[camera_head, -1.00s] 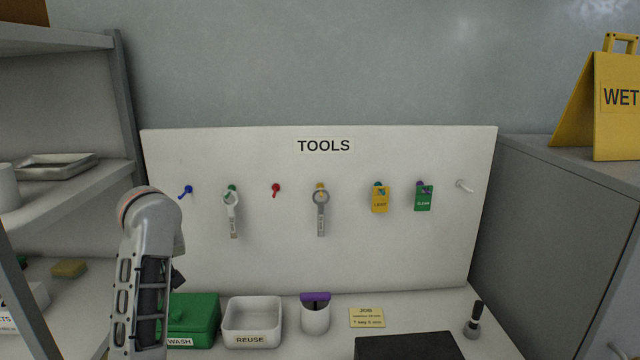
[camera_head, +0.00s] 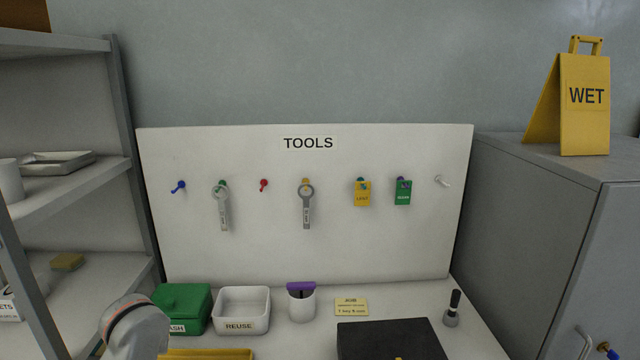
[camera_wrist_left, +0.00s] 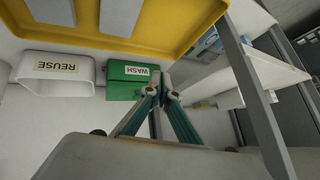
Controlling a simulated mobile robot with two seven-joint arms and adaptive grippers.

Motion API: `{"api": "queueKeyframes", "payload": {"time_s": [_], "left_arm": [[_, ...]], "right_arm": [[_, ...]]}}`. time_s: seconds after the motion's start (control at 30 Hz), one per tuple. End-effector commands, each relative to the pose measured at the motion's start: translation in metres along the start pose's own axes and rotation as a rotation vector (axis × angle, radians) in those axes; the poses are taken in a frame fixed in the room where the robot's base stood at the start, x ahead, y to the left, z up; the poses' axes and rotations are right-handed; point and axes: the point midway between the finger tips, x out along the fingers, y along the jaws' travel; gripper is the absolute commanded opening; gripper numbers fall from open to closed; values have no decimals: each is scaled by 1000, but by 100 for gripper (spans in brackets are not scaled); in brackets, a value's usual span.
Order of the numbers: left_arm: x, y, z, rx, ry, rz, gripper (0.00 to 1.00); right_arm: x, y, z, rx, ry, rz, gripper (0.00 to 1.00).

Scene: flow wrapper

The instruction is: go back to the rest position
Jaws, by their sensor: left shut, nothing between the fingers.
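In the head view only a rounded grey link of my left arm (camera_head: 138,328) shows at the lower left, in front of the bench. My left gripper (camera_wrist_left: 163,80) shows in the left wrist view with its fingers together and nothing between them. The green WASH box (camera_wrist_left: 130,87) and the white REUSE bin (camera_wrist_left: 52,72) appear upside down beyond it. A yellow tray (camera_wrist_left: 195,12) spans the top of that view. My right gripper is in neither view.
Shelves (camera_head: 75,200) stand left, a grey cabinet (camera_head: 540,190) right with a WET sign (camera_head: 585,105).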

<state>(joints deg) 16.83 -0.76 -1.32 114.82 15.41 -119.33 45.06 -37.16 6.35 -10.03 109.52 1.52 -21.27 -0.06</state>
Motion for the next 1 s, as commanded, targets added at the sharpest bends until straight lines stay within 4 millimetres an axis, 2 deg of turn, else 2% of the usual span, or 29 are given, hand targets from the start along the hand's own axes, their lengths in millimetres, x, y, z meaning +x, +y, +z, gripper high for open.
{"api": "queueKeyframes", "payload": {"time_s": [0.03, 0.1, 0.27, 0.4, 0.6, 0.9, 1.0], "left_arm": [[5, -4, 28, 58, -5, -9, 0], [7, -8, 58, 140, -1, -15, 0], [4, -17, 121, 330, 10, -20, 0], [-8, -24, 168, 488, 22, -16, 0], [-29, -32, 214, 668, 39, -5, 0], [-59, -39, 258, 861, 65, 21, 0], [-43, -15, 263, 823, 100, 79, 0]], "right_arm": [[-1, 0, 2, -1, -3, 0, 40], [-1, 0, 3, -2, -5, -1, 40], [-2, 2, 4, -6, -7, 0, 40], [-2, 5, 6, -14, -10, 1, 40], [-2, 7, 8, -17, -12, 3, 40], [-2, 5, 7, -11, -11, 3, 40], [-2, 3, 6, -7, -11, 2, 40]]}}
